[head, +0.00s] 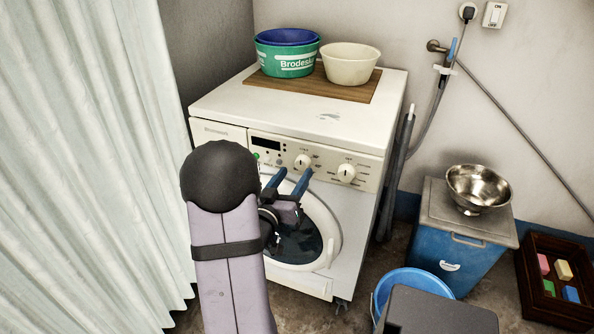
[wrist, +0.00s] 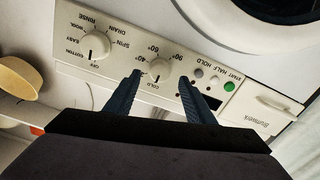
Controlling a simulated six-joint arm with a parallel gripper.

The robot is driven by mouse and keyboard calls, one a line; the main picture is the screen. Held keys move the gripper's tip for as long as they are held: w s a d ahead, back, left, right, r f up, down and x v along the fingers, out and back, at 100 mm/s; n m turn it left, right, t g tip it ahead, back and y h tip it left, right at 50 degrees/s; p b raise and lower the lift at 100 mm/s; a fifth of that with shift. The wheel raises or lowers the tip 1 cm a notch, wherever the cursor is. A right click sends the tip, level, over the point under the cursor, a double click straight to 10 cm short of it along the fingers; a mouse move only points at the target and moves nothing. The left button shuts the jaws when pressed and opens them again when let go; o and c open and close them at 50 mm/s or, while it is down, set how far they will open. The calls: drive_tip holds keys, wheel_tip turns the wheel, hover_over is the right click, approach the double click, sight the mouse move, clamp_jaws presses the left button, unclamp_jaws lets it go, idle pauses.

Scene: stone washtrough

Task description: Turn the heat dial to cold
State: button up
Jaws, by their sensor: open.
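The heat dial is a round cream knob on the washing machine's control panel. In the head view the heat dial (head: 302,161) is just above my blue fingertips. The wrist view shows the panel upside down, with the heat dial (wrist: 158,70) ringed by marks for cold, 40°, 60° and 90°. I cannot tell which mark its pointer faces. My gripper (head: 292,174) is open and empty before the panel. In the wrist view my gripper's fingers (wrist: 159,78) lie on either side of the dial, seemingly not touching it.
A second dial (wrist: 97,46), marked spin, drain and rinse, is beside the heat dial. A green start button (wrist: 229,86) is on the other side. Tubs (head: 287,60) and a cream bowl (head: 351,65) stand on the machine. A curtain (head: 85,160) hangs at left; a bucket (head: 410,280) stands at right.

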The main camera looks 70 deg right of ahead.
drive_tip(key=shift+a, duration=1.85)
